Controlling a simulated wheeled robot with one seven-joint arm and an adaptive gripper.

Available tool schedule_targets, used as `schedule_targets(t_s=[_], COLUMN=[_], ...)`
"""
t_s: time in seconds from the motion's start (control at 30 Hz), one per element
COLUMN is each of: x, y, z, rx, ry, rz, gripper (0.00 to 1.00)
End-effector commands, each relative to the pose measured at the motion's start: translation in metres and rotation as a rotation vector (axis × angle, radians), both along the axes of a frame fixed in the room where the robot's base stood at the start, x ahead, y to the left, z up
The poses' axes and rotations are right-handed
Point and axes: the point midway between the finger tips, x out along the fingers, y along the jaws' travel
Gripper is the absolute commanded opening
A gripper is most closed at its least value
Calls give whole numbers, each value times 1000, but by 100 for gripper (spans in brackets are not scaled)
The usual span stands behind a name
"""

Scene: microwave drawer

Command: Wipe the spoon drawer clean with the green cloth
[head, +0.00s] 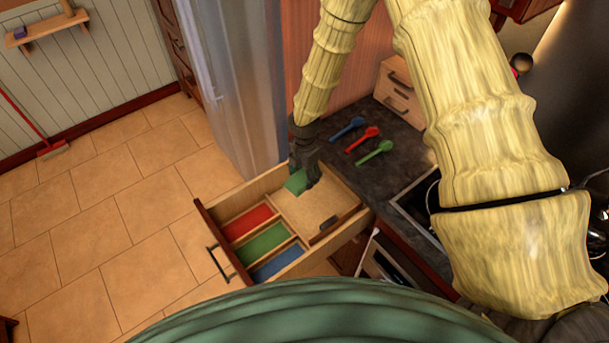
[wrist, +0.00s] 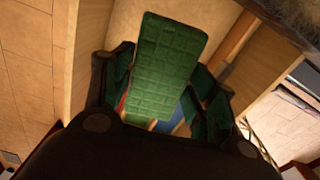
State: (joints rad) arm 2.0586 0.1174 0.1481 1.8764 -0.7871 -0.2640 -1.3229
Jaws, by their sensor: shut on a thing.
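My gripper (head: 305,176) is over the back left part of the open wooden spoon drawer (head: 219,238) in the head view. It is shut on the green cloth (head: 296,183), a quilted rectangular pad that fills the middle of the wrist view (wrist: 160,65) between the fingers (wrist: 165,100). The drawer has a red compartment (head: 247,223), a green compartment (head: 263,244) and a blue compartment (head: 279,262) near its front. A light wooden panel (head: 305,207) covers its back part. I cannot tell whether the cloth touches the panel.
A blue spoon (head: 348,128), a red spoon (head: 363,138) and a green spoon (head: 374,152) lie on the dark counter (head: 397,166) behind the drawer. A small wooden drawer box (head: 397,88) stands there too. The fridge (head: 236,85) is left of my gripper.

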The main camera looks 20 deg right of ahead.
Motion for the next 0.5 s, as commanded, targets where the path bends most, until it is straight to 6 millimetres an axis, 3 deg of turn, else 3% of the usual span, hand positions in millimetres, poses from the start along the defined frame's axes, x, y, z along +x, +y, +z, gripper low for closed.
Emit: schedule_targets(t_s=[0.5], x=[1], y=[0], z=[47], rx=[0], ry=[-1], rz=[-1], gripper=[38])
